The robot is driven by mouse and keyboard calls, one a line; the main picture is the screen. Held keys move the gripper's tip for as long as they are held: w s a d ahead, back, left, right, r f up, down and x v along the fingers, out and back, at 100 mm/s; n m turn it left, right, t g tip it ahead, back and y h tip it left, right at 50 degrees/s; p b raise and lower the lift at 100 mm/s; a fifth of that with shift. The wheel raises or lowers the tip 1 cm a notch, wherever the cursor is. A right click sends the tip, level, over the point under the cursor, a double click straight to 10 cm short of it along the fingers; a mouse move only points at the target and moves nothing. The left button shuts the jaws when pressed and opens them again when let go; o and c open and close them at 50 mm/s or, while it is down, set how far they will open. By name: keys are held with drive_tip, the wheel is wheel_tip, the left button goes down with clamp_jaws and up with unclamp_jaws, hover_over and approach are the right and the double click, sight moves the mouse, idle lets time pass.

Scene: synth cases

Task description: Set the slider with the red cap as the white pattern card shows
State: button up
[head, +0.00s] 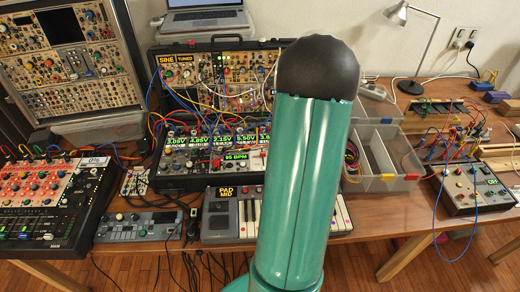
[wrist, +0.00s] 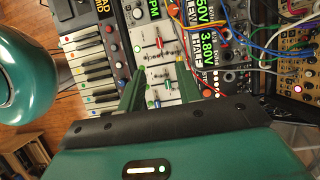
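In the wrist view my gripper (wrist: 161,72) is open, its two dark green fingers apart over a pale slider panel (wrist: 147,30). A small red cap (wrist: 158,42) shows on this panel, just beyond the fingertips. Blue and green caps lie between the fingers, and a yellow one is by the right fingertip. I see nothing held, and cannot tell whether the fingers touch the panel. In the head view my teal arm hides the gripper and the slider panel. I cannot make out a white pattern card for certain in either view.
A small keyboard (head: 236,222) stands at the table's front. The synth case (head: 200,150) behind carries many loose patch cables; a red one passes near my right finger in the wrist view.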

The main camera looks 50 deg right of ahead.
sight(263, 153)
drive_tip(key=x, duration=1.3)
drive_tip(key=shift+s+f, duration=0.15)
clamp_jaws()
